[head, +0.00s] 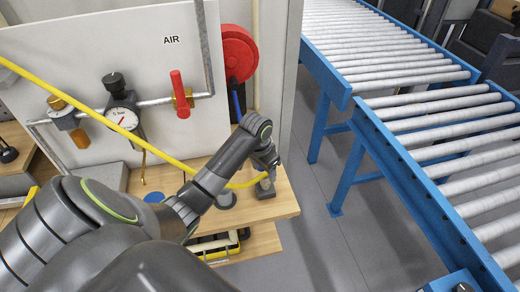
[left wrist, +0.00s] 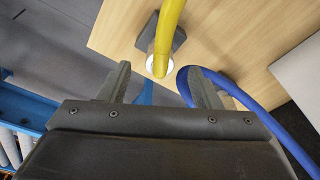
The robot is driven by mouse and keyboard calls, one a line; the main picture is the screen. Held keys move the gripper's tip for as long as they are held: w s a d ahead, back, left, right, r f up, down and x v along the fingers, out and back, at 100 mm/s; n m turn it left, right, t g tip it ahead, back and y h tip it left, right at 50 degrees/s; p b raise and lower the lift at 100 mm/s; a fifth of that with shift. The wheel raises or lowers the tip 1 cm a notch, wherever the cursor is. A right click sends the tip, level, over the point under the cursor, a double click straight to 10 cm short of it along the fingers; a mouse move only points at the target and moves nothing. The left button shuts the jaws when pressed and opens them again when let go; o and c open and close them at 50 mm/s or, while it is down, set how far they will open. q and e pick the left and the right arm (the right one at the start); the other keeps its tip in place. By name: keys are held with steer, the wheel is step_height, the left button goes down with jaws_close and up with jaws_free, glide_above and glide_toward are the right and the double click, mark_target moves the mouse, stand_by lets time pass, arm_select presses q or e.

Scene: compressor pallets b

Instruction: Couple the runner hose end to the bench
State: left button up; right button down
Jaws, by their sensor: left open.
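A yellow hose (head: 187,165) runs from the upper left, passes behind my left arm and reaches a small grey block (head: 265,188) at the right end of the wooden bench (head: 284,204). In the left wrist view the yellow hose (left wrist: 172,22) ends in a pale round end (left wrist: 157,66) by the dark grey block (left wrist: 178,40). My left gripper (head: 269,163) is just above that end. In the left wrist view its fingers (left wrist: 162,84) are apart, with the hose end showing between them; I cannot tell contact. My right gripper is not in view.
A blue hose (left wrist: 238,94) loops beside the right finger and hangs from a red reel (head: 238,55). The AIR panel (head: 120,50) carries a gauge (head: 122,116) and a red-handled valve (head: 181,95). A blue-framed roller conveyor (head: 400,150) stands right, beyond clear floor (head: 310,235).

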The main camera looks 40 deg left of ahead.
mark_target(262, 175)
arm_select(q)
steer(key=r, duration=0.4)
steer(key=shift+s+a+r, duration=0.1)
steer(key=shift+s+r, duration=0.15)
step_height(262, 175, up, 7)
steer(key=s+p, duration=0.1)
steer(key=p, duration=0.2)
steer(key=shift+p, duration=0.4)
steer(key=shift+s+f, duration=0.1)
